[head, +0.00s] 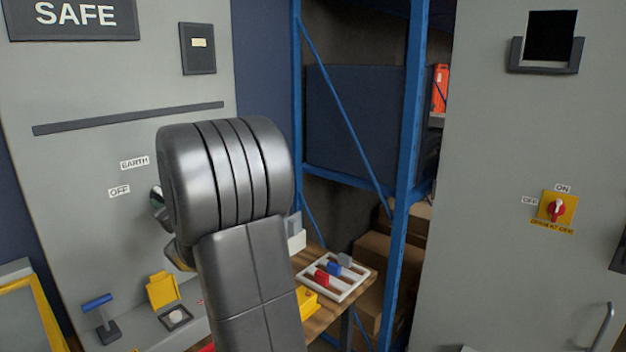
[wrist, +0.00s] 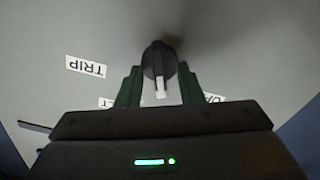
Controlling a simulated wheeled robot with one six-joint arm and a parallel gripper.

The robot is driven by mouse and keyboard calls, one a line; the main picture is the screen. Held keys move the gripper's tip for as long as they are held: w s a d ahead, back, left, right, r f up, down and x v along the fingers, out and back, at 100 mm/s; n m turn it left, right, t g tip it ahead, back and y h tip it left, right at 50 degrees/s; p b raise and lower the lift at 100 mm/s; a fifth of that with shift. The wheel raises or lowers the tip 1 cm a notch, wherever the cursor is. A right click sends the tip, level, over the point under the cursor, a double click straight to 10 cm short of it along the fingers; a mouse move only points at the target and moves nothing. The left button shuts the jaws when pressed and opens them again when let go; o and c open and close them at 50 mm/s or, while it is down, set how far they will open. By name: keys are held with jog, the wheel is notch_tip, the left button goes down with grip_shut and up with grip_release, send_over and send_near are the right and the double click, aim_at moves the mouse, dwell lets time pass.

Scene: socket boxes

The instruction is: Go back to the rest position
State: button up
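In the wrist view, the two dark green fingers of my gripper (wrist: 160,80) stand apart, one on each side of a dark round knob (wrist: 158,60) with a white pointer mark. The knob is on a grey panel (wrist: 235,45). The gripper looks open; whether the fingertips touch the knob's sides is not clear. A TRIP label (wrist: 86,66) shows beside it, and two other labels are partly hidden by the fingers. In the head view my arm covers the gripper and the knob, in front of the grey SAFE cabinet (head: 90,75).
Right of my arm, a wooden table (head: 367,276) bears a white tray (head: 345,294) with coloured pieces. A blue rack (head: 415,100) stands behind. A grey cabinet with a red rotary switch (head: 556,208) stands right. A blue-handled lever (head: 100,305) and yellow cover (head: 162,290) are lower left.

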jog(key=b+v, duration=0.2)
jog(key=v, duration=1.2)
jog(key=p+x, duration=0.2)
jog(key=x, duration=1.2)
jog(key=s+d+n+p, duration=0.1)
jog(key=s+d+n, duration=0.4)
jog(key=n, duration=0.4)
jog(key=shift+s+d, duration=0.3)
jog(key=shift+d, duration=0.35)
